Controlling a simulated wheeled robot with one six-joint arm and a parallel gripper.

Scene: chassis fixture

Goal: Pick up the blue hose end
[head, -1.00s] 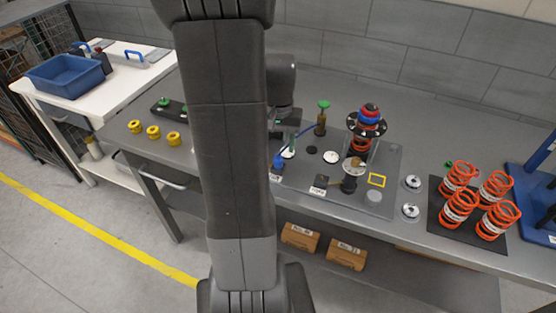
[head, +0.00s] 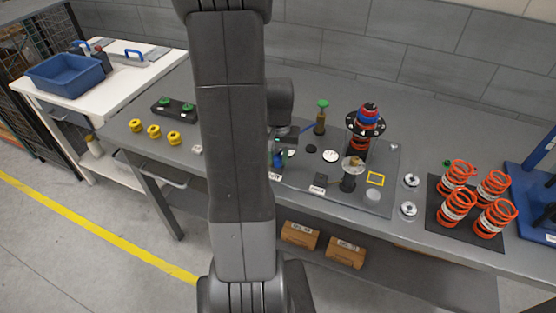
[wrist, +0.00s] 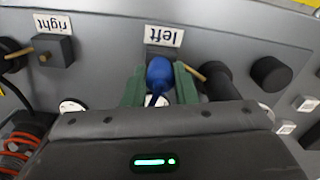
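The blue hose end (wrist: 159,72) sits upright in front of the label reading "left" in the wrist view, where the label appears upside down. My gripper (wrist: 160,78) has a green finger on each side of the hose end, with narrow gaps showing, so it looks open around it. In the head view the blue hose end (head: 277,160) shows just below my gripper (head: 280,147), partly hidden by my arm.
A dark block (wrist: 54,50) by the "right" label and dark round knobs (wrist: 270,74) flank the fingers. The spring-and-disc assembly (head: 366,120) stands to the right on the grey plate. Orange springs (head: 457,207) stand further right, and yellow rings (head: 154,132) lie left.

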